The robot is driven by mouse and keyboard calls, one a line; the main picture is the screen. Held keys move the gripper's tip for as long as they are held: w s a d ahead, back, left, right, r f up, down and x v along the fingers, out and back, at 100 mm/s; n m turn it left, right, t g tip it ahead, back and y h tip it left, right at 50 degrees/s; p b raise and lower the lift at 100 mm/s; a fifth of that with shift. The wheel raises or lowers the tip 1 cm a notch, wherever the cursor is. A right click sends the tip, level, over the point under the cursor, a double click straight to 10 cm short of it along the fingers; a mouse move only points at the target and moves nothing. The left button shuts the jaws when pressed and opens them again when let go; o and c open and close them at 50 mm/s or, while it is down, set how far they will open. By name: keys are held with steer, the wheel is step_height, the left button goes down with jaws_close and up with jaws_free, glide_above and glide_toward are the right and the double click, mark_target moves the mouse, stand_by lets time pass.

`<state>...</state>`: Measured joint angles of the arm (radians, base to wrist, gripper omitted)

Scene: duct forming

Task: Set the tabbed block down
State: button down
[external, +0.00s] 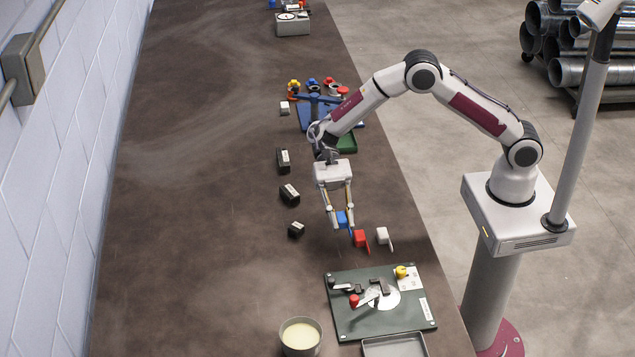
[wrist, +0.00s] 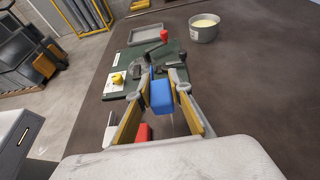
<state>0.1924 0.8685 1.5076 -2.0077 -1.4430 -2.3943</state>
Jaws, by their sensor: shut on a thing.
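My gripper (external: 342,226) points down over the brown table and is shut on a blue block (external: 342,218). In the wrist view the blue block (wrist: 161,96) sits between the two yellow-lined fingers of my gripper (wrist: 163,82), with a thin blue tab at its far side. A red block (external: 359,238) with a red tab stands just right of the held block. A white block (external: 382,235) with a tab stands further right. I cannot tell whether the blue block touches the table.
A green board (external: 349,320) with a clamp, a red knob and a yellow knob lies nearer the camera. A bowl of pale liquid (external: 300,337) and a grey tray (external: 395,346) are beside it. Several dark blocks (external: 289,194) stand to the left. The table's left side is clear.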

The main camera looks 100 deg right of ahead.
steer(key=w+a, duration=0.1)
steer(key=a, duration=0.4)
steer(key=w+a, duration=0.2)
steer(key=a, duration=0.3)
steer(key=w+a, duration=0.1)
steer(key=a, duration=0.5)
steer(key=shift+w+f, duration=0.1)
steer(key=shift+w, duration=0.3)
steer(key=w+a+m+t, duration=0.2)
steer(key=w+a, duration=0.1)
steer(key=w, duration=0.1)
steer(key=m+t, duration=0.3)
glide_above(296, 314)
steer(key=shift+r+h, duration=0.4)
steer(key=shift+f, duration=3.15)
steer(key=shift+f, duration=1.85)
